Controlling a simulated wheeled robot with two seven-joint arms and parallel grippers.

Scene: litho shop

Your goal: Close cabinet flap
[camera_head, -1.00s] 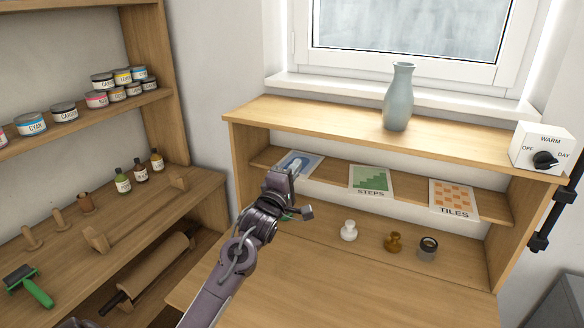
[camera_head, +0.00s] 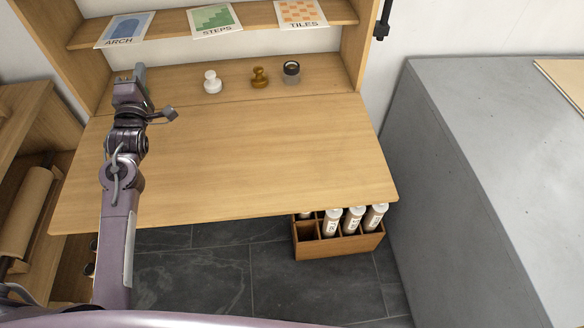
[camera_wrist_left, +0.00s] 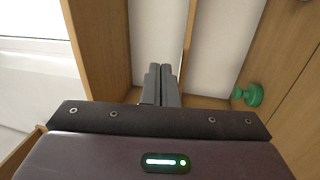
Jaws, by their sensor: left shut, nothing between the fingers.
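The cabinet flap (camera_head: 250,165) is a wide wooden panel, folded down and lying flat in front of the wooden cabinet (camera_head: 360,45). Its top is bare apart from my left arm crossing over its left side. My left gripper (camera_head: 139,70) is above the left part of the cabinet's opening, shut and empty. In the left wrist view its closed fingers (camera_wrist_left: 161,84) point into the cabinet, with a green stamp (camera_wrist_left: 251,95) to their right. My right gripper is not in view.
Inside the cabinet stand a white stamp (camera_head: 212,82), a brown stamp (camera_head: 260,77) and a loupe-like cylinder (camera_head: 291,72). Cards lie on the shelf (camera_head: 170,24) above. A bottle crate (camera_head: 338,246) is on the floor below the flap. A grey counter (camera_head: 470,150) stands right.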

